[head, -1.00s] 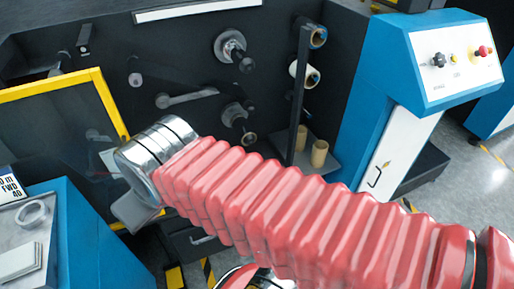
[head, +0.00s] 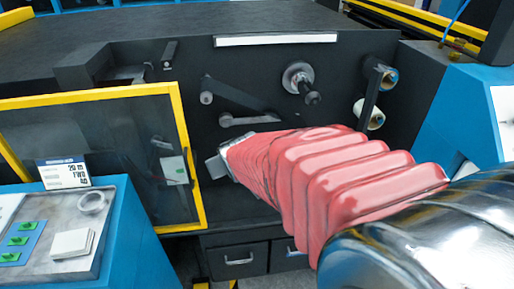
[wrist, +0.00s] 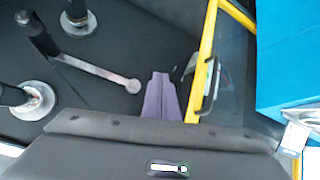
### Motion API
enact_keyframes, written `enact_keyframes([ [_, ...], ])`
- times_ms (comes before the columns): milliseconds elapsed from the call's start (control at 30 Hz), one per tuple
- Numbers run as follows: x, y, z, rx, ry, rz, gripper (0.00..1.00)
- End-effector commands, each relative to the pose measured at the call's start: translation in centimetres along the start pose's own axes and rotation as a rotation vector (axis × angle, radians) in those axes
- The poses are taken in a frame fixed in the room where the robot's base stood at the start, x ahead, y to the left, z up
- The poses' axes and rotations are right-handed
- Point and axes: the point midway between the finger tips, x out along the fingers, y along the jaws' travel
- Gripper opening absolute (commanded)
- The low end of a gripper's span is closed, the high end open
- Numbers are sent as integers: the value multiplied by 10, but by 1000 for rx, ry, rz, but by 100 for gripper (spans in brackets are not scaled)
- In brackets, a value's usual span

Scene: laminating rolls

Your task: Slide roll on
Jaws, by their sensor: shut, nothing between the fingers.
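A white roll (head: 369,114) with a blue core sits on the rack at the right of the black machine face in the head view. A darker roll (head: 384,77) sits above it. A spindle with a round flange (head: 299,79) sticks out of the machine face, empty as far as I can see. My gripper (head: 213,167) is in front of the machine face, left of the spindle and well away from the rolls. In the wrist view my gripper (wrist: 161,80) is shut and empty. My arm hides the lower right of the machine face.
A yellow-framed guard (head: 190,150) stands close left of my gripper; its frame also shows in the wrist view (wrist: 204,65). A lever arm (wrist: 90,67) is near the fingers. A blue console (head: 135,235) is at the lower left, a blue cabinet (head: 450,110) at the right.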

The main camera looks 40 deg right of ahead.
Motion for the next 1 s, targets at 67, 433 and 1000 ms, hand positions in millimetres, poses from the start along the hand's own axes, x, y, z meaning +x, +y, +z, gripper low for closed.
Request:
enact_keyframes([
  [67,21,18,1,7,22,20,0],
  [433,96,94,12,25,167,94,0],
  [1000,162,192,86,100,413,145,0],
])
